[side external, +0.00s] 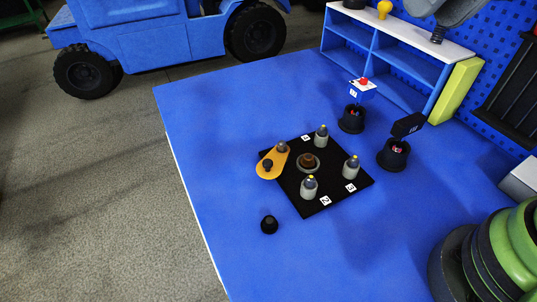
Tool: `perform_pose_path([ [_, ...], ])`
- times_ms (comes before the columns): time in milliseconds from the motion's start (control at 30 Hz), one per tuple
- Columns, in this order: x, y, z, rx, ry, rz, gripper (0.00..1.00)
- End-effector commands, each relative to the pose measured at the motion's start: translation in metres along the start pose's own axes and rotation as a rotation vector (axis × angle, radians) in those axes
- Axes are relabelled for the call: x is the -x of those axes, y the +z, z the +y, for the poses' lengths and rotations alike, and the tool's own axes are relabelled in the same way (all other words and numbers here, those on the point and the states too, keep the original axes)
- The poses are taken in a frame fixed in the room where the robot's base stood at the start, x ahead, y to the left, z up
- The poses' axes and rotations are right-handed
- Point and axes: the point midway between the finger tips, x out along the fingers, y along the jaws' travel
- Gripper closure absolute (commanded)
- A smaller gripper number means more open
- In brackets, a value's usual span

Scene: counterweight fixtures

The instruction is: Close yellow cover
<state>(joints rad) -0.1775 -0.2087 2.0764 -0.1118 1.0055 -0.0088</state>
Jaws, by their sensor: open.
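The yellow cover (271,171) is a flat teardrop-shaped plate with a dark knob on it. It lies at the left corner of a black square board (318,207), partly overhanging its edge. A dark grey post stands at its narrow upper end. A round socket (308,162) with a brown centre sits uncovered in the middle of the board, to the right of the cover. Three grey posts with yellow tips stand around the socket, beside white number labels. My gripper is not in view.
A small black knob-like piece (269,225) stands left of the board. Two black cups, one (351,120) below a white-and-blue block with a red button, one (393,155) by a black block, stand to the right. A blue shelf (390,60) stands behind. The blue table's left side is clear.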

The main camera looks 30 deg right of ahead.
Motion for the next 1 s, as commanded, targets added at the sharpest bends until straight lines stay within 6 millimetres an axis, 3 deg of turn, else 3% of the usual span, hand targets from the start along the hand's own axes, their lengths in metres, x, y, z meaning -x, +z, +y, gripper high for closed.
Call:
perform_pose_path([
  [100, -0.034, -0.023, -0.023, 0.074, 0.029, -0.097, 0.54],
  [233, -0.078, -0.038, -0.049, 0.154, 0.064, -0.187, 0.54],
  [367, -0.130, -0.041, -0.073, 0.236, 0.105, -0.271, 0.54],
  [533, -0.189, -0.031, -0.095, 0.321, 0.152, -0.353, 0.54],
  [667, -0.215, -0.022, -0.103, 0.359, 0.175, -0.387, 0.54],
  [1000, -0.252, -0.008, -0.097, 0.373, 0.186, -0.401, 0.54],
])
